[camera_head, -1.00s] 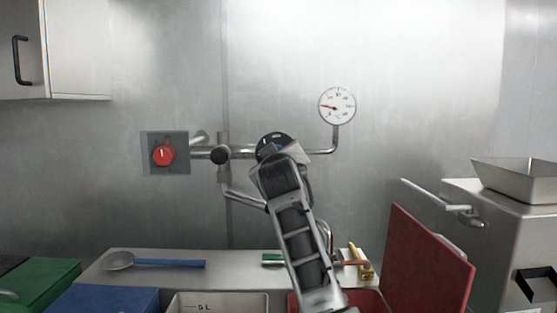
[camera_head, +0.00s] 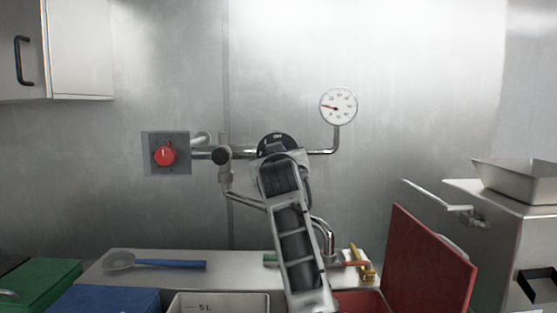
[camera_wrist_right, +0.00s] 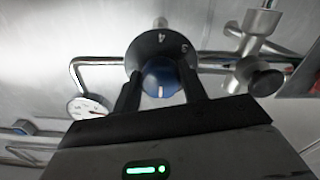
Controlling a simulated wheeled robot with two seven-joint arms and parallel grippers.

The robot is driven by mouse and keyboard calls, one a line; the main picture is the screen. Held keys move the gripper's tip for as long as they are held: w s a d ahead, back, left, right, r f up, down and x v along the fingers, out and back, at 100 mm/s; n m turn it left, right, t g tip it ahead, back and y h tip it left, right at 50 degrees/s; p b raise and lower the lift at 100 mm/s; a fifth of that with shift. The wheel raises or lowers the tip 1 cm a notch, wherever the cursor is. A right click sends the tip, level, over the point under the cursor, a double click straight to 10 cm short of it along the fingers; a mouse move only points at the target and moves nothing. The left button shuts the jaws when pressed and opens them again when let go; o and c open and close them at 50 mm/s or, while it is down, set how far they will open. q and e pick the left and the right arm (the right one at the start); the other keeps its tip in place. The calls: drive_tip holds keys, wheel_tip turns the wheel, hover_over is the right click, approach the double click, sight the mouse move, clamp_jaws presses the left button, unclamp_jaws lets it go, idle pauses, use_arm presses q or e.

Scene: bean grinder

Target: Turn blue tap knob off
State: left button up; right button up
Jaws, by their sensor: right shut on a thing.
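The blue tap knob (camera_wrist_right: 162,78) sits in front of a dark round dial (camera_wrist_right: 158,48) with white numbers in the right wrist view. My right gripper (camera_wrist_right: 160,88) has its two dark fingers on either side of the knob and is shut on it. In the head view the dark dial (camera_head: 276,143) shows above my right gripper (camera_head: 279,152), which hides the blue knob. A white line on the knob shows in the wrist view. My left gripper is in neither view.
A red knob (camera_head: 165,155) is on a wall plate at left. A round gauge (camera_head: 338,106) is at upper right. A red board (camera_head: 429,262) stands at right, and a blue-handled ladle (camera_head: 165,264) lies on the shelf.

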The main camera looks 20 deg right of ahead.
drive_tip(key=o, duration=1)
use_arm(q)
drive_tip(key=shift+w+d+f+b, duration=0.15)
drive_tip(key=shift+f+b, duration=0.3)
drive_tip(key=shift+b, duration=0.65)
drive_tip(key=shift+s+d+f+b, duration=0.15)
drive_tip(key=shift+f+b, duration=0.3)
drive_tip(key=shift+b, duration=0.6)
use_arm(e)
drive_tip(key=shift+v, duration=8)
